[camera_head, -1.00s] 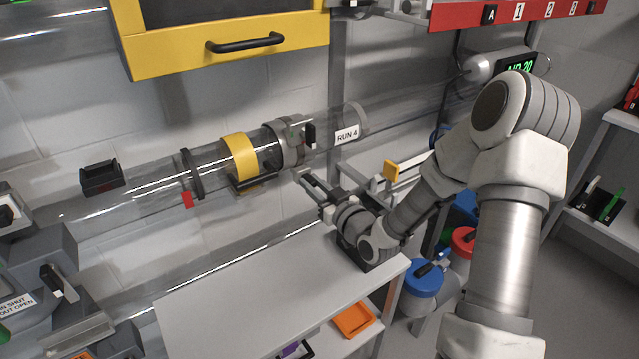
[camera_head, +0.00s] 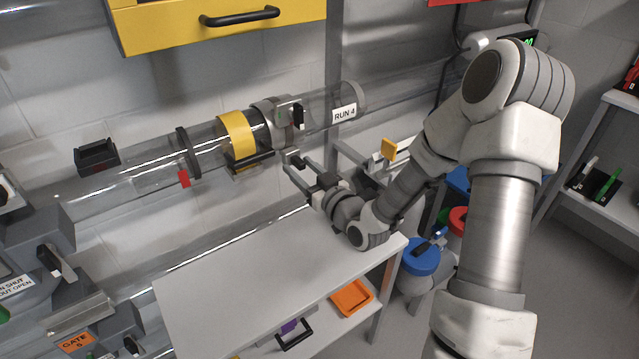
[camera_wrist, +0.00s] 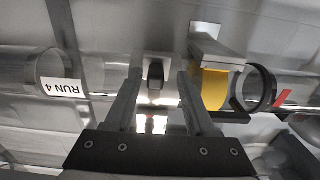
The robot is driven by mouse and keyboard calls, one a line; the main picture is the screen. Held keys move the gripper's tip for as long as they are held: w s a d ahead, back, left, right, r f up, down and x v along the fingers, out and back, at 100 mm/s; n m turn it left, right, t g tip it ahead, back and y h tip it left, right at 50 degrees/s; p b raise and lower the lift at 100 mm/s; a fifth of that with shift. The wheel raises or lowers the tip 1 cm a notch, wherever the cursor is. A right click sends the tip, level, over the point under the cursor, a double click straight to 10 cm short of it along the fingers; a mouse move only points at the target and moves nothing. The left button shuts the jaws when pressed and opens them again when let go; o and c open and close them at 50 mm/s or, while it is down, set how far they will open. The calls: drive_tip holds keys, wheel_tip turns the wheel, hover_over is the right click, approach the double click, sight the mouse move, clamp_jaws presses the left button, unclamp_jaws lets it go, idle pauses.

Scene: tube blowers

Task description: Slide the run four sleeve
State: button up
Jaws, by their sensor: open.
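The clear tube labelled RUN 4 (camera_head: 344,113) runs along the wall. It carries a yellow band (camera_head: 237,136) with a black bar under it, and a grey collar (camera_head: 271,113) with a black knob (camera_head: 298,114). I cannot tell which of these parts is the sleeve. My gripper (camera_head: 296,165) is open and empty, below and in front of the collar. In the wrist view the knob (camera_wrist: 155,73) shows between the fingertips, with no clear contact, and the yellow band (camera_wrist: 213,87) is right of the fingers.
A black ring (camera_head: 189,153) with a red tag circles the tube left of the band. A yellow cabinet (camera_head: 220,24) hangs above. A clear white bench top (camera_head: 270,265) lies below my gripper. Blue-lidded (camera_head: 421,256) and red-lidded containers stand right of it.

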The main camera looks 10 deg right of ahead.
drive_tip(key=p+v, duration=1)
drive_tip(key=v, duration=0.6)
drive_tip(key=shift+s, duration=0.45)
drive_tip(key=shift+w, duration=0.1)
